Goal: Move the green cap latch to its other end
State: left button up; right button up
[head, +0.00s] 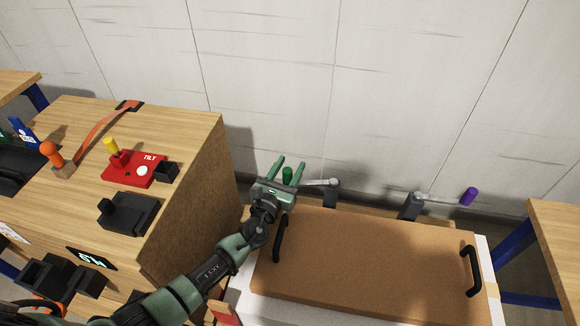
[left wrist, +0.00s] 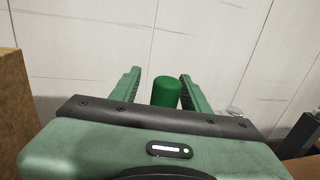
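The green cap (head: 287,175) is a small upright cylinder at the left end of a grey latch arm (head: 318,183), behind the brown board. My left gripper (head: 288,168) is open, with its two green fingers on either side of the cap. In the left wrist view the green cap (left wrist: 166,92) stands between the fingers, nearer the right one; I cannot tell whether it touches that finger. My right gripper is not in view.
A purple-capped latch (head: 469,196) lies to the right. The brown board (head: 365,262) with two black handles (head: 280,238) is in front. A wooden bench (head: 195,140) with a red TILT fixture (head: 135,170) stands left. A wall is behind.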

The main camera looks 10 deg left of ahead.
pick_arm(q)
jog(key=shift+d+r, duration=0.1)
notch_tip(320, 180, up, 20)
jog(key=p, duration=1.5)
